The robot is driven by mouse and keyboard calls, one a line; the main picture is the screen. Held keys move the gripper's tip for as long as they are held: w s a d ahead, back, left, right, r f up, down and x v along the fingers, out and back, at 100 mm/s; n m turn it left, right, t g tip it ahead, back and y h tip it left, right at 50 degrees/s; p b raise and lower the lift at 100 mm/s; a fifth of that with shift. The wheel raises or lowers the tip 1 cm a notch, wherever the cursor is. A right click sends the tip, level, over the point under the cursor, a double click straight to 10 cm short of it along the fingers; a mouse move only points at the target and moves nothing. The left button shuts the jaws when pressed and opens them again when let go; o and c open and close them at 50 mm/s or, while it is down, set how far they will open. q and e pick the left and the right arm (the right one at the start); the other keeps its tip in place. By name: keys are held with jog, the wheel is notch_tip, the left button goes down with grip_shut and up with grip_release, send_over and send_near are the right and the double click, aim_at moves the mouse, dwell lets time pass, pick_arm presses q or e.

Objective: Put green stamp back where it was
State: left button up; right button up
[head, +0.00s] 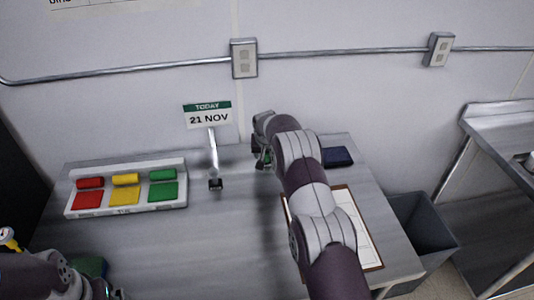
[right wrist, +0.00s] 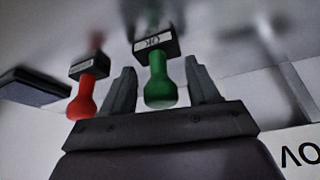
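The green stamp (right wrist: 158,80) has a green knob handle and a black block with a white label. In the right wrist view it is between the two fingers of my right gripper (right wrist: 160,88), with a gap on each side. That gripper is open around it. In the head view my right gripper (head: 262,157) is low over the back of the table, with a bit of the green stamp (head: 267,158) showing; my arm hides the rest. A red stamp (right wrist: 86,90) stands beside the green one. My left arm is at the lower left; its fingers are not clear.
A white tray (head: 125,211) with red, yellow and green pieces is at left. A date sign (head: 208,115) stands behind the table's middle. A dark pad (head: 338,157) and a clipboard (head: 362,232) lie right of my arm. A grey bin (head: 422,225) is beside the table.

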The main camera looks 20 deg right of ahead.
jog(key=shift+r, duration=0.45)
jog(key=b+v, duration=0.2)
jog(key=v, duration=0.9)
jog(key=s+a+n+g, duration=0.1)
jog(key=s+a, duration=0.3)
jog(key=s, duration=0.7)
jog(key=s+a+f+n+g+y, duration=0.1)
jog(key=s+a, duration=0.3)
jog(key=s, duration=0.8)
jog(key=s+a+n+g+y, duration=0.1)
jog(key=s+a+n, duration=0.2)
jog(key=s, duration=0.8)
jog(key=shift+s+a+f, duration=0.3)
jog(key=shift+s+a, duration=0.1)
jog(key=shift+a, duration=0.55)
jog(key=shift+s, duration=0.15)
